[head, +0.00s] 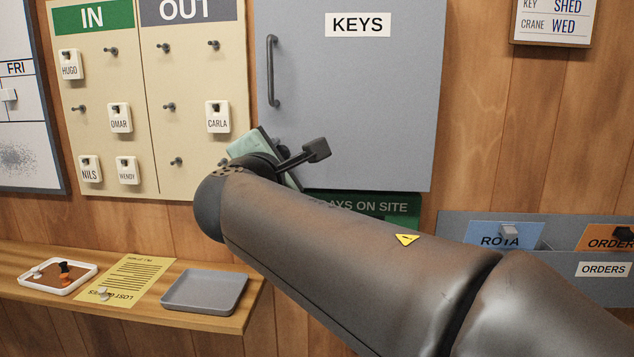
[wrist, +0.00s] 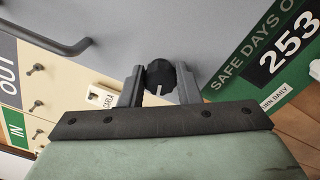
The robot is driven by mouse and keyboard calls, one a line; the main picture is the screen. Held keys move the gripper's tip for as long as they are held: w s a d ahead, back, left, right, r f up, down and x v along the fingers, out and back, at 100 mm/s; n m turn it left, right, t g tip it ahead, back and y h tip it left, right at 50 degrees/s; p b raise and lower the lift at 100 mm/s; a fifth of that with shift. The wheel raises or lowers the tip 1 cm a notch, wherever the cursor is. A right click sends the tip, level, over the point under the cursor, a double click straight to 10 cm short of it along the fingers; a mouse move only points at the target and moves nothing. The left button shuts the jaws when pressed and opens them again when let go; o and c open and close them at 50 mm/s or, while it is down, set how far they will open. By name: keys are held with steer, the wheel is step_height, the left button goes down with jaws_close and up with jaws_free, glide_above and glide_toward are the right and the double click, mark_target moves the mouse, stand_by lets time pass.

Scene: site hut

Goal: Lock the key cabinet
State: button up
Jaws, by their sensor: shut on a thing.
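The key cabinet (head: 350,110) is a grey wall cabinet with a KEYS label and a dark bar handle (head: 272,70) at the left of its door. The door looks closed. In the wrist view, the cabinet face (wrist: 190,35) fills the upper middle. A round black knob (wrist: 160,72) with a white mark sits near the cabinet's edge. My gripper (wrist: 160,84) is shut on the knob, one finger on each side. The white mark points towards my gripper's palm in the wrist view.
The IN/OUT board (head: 145,130) with name tags on pegs hangs left of the cabinet. The green days sign (head: 400,210) lies just below it. A shelf (head: 215,322) at lower left holds a grey tray (head: 204,306). A grey ORDERS rack (head: 555,262) is at right.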

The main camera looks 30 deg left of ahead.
steer(key=shift+f+m+b, duration=0.15)
steer(key=shift+m+b, duration=1.55)
steer(key=shift+m, duration=0.3)
steer(key=o, duration=1)
steer(key=v, duration=1.7)
steer(key=shift+s+d, duration=0.15)
steer(key=shift+d, duration=0.05)
